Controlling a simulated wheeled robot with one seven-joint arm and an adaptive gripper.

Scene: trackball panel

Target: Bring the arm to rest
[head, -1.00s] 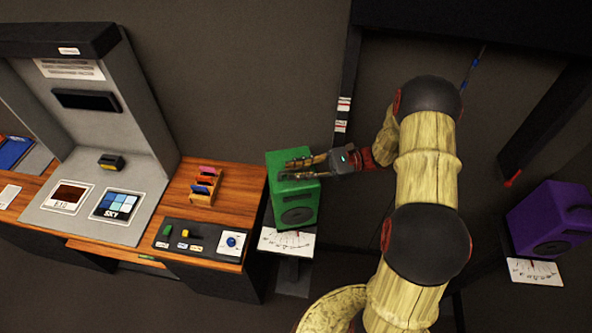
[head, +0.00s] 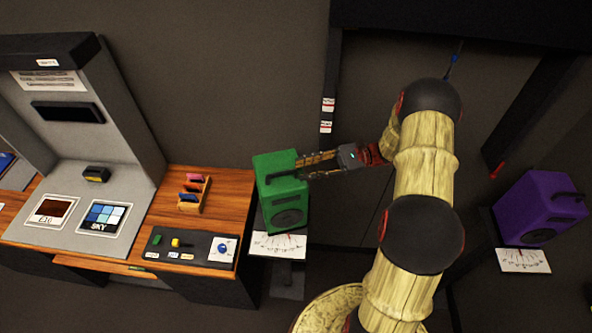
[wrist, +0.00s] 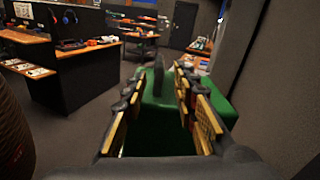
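My gripper (head: 304,166) is at the upper right of the green speaker box (head: 284,193) in the head view, its fingers pointing left toward the box's top. In the wrist view my gripper (wrist: 160,76) has its two fingers spread apart. The green box (wrist: 160,115) shows below and between them, with its dark handle (wrist: 158,72) just beyond the fingertips. Nothing is held between the fingers. I cannot tell whether a finger touches the box. My arm is bent and raised, running from the bottom of the head view up and then left to the gripper.
The green box stands on a dark stand with a white dial card (head: 278,246). A wooden desk (head: 225,185) with a trackball panel (head: 190,248) is to its left. A purple speaker (head: 540,207) stands right of my arm. Dark frame posts (head: 327,150) rise behind.

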